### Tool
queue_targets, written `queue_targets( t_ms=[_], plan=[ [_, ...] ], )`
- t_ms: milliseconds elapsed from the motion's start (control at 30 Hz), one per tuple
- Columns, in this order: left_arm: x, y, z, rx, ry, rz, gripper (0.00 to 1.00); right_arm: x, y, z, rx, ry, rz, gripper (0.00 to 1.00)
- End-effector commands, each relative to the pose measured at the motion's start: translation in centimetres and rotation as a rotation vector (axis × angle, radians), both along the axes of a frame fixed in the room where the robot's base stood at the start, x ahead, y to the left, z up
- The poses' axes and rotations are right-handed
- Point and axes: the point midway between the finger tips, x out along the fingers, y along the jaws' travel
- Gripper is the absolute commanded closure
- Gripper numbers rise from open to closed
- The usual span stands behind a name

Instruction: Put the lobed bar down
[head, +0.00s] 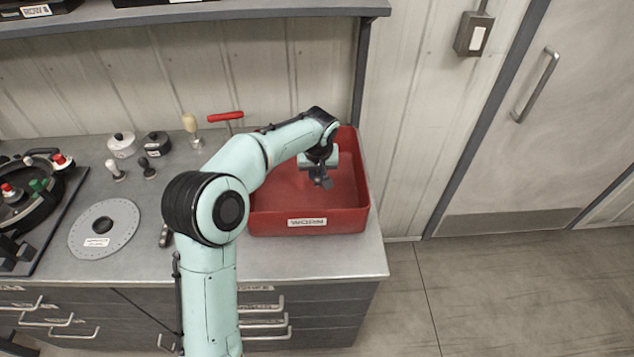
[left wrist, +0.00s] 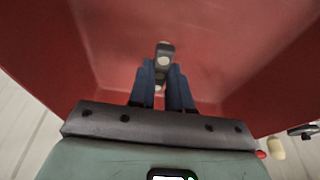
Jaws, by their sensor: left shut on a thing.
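The lobed bar (left wrist: 165,49) is a small dark grey piece with a pale round spot on its end. In the left wrist view it sticks out between the blue fingers of my left gripper (left wrist: 162,82), which is shut on it. In the head view my left gripper (head: 322,180) points down inside the red bin (head: 309,223), apparently above its floor. The bar is too small there to tell clearly from the fingers. I cannot tell whether it touches the bin floor. My right gripper is out of view.
The red bin stands at the bench's right end and looks otherwise empty. A grey perforated disc (head: 104,228), two small knobbed pots (head: 122,145) and a red-handled tool (head: 226,116) are left of it. A dark round machine (head: 30,205) stands far left.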

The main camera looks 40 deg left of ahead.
Motion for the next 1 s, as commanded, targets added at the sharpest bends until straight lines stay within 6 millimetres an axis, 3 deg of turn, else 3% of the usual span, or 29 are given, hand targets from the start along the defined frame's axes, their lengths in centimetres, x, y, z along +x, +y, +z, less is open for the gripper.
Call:
queue_targets(
  t_ms=[267, 667, 700, 767, 1000],
  plan=[
    [-0.1, 0.0, -3.9, -0.001, 0.004, 0.001, 1.00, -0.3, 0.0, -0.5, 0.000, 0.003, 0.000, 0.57],
    [0.0, 0.0, -4.5, -0.001, 0.002, 0.000, 1.00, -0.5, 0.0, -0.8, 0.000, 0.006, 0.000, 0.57],
    [0.0, 0.0, -4.4, -0.001, 0.002, 0.000, 0.72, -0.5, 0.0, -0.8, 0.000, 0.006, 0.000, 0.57],
    [0.0, 0.0, -4.4, -0.001, 0.002, 0.000, 0.56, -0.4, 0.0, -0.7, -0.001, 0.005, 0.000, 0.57],
    [0.0, 0.0, -4.3, -0.001, 0.002, 0.000, 0.56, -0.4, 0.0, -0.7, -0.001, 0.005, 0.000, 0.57]
  ],
)
